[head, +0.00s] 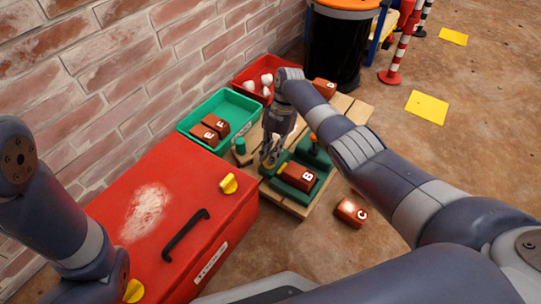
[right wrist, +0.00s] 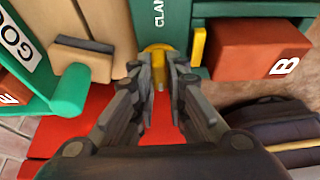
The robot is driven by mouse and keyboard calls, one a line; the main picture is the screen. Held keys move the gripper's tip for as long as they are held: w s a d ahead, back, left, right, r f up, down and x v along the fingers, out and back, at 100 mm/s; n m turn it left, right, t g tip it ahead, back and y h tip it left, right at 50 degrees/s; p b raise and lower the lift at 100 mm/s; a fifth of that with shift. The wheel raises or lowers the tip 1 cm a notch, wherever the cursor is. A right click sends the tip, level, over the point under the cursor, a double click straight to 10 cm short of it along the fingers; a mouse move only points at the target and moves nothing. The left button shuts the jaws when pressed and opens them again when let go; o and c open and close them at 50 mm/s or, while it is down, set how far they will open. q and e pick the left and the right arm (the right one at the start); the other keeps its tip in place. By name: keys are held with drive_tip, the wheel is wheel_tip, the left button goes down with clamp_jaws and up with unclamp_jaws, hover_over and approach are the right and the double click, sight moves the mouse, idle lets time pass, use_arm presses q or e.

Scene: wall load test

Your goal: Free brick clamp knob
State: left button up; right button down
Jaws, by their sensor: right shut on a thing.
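The brick marked B (head: 299,177) sits in the green clamp (head: 286,189) on the wooden pallet; it also shows in the right wrist view (right wrist: 258,47). The yellow clamp knob (right wrist: 158,62) is at the clamp's near end, below the clamp's lettering in the right wrist view. My right gripper (head: 268,163) points down at the knob. In the right wrist view its fingers (right wrist: 160,84) are shut on the knob, one on each side. My left arm shows at the left of the head view, but its gripper is out of view.
A red chest (head: 205,255) with a black handle stands in front. A green bin (head: 187,124) with two bricks and a red bin (head: 242,74) with white pieces stand by the wall. A brick marked C (head: 351,212) lies on the floor, right of the pallet (head: 293,208).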

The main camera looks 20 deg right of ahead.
idle(0.3)
drive_tip(key=c, duration=1.6)
unclamp_jaws()
drive_tip(key=v, duration=1.2)
drive_tip(key=shift+f, duration=0.1)
